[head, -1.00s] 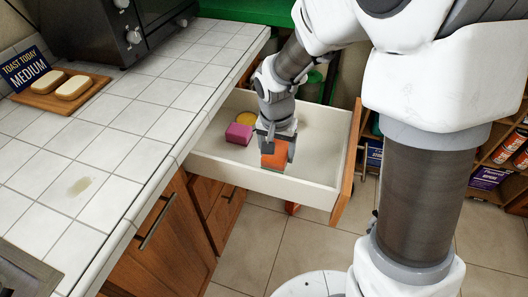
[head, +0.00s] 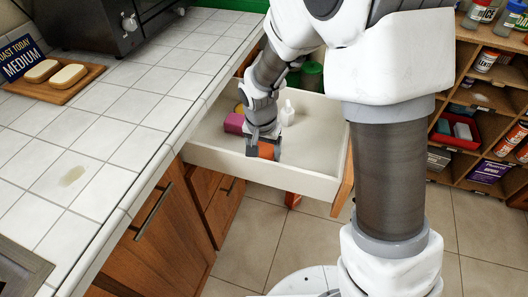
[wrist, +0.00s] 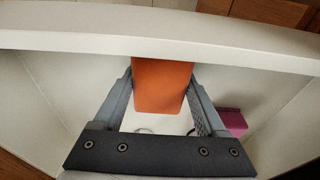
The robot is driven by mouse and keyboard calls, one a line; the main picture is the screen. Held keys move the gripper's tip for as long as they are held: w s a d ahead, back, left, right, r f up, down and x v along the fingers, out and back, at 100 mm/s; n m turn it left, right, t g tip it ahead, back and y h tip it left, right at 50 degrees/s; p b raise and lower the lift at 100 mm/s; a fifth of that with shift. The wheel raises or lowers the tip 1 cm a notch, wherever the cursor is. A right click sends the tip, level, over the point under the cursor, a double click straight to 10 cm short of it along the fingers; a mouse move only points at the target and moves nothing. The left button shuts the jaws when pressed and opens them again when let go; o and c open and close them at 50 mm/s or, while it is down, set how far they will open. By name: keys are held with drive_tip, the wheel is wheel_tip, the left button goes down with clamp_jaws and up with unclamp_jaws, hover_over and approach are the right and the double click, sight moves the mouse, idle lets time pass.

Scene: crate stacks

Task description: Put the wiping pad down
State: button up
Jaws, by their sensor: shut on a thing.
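The wiping pad, seen as an orange block (head: 267,151), is between the fingers of my gripper (head: 263,149), which is shut on it. It is inside the open white drawer (head: 312,181), close behind the drawer's near wall, which hides its lower part in the head view. In the wrist view, the orange pad (wrist: 161,88) sits between both fingers (wrist: 160,104), with the drawer wall (wrist: 110,44) crossing in front of its far end. I cannot tell whether the pad touches the drawer floor.
A magenta block (head: 233,123) lies left of my gripper in the drawer; it also shows in the wrist view (wrist: 232,121). A white bottle (head: 288,113) stands behind. The drawer's right side is clear. The tiled counter (head: 125,103) borders the drawer on the left.

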sight(262, 155)
drive_tip(key=shift+f, duration=0.25)
drive_tip(key=o, duration=0.8)
drive_tip(key=shift+s, duration=0.1)
drive_tip(key=o, duration=0.3)
drive_tip(key=shift+d, duration=0.1)
drive_tip(key=shift+f, duration=0.1)
drive_tip(key=shift+s, duration=0.1)
wheel_tip(262, 155, up, 12)
drive_tip(key=s+p, duration=0.1)
drive_tip(key=p, duration=0.3)
drive_tip(key=s+d+r+n+t, duration=0.1)
drive_tip(key=s+d+r, duration=0.3)
drive_tip(key=s+r, duration=0.1)
drive_tip(key=s+d+r+n+t, duration=0.1)
drive_tip(key=s+d+r, duration=0.3)
drive_tip(key=s, duration=0.2)
drive_tip(key=s+d+r+n+t, duration=0.2)
drive_tip(key=s+d+r, duration=0.2)
drive_tip(key=s+r, duration=0.1)
drive_tip(key=shift+s+d+r+y, duration=0.15)
drive_tip(key=shift+s+r+y, duration=0.2)
drive_tip(key=shift+s, duration=0.3)
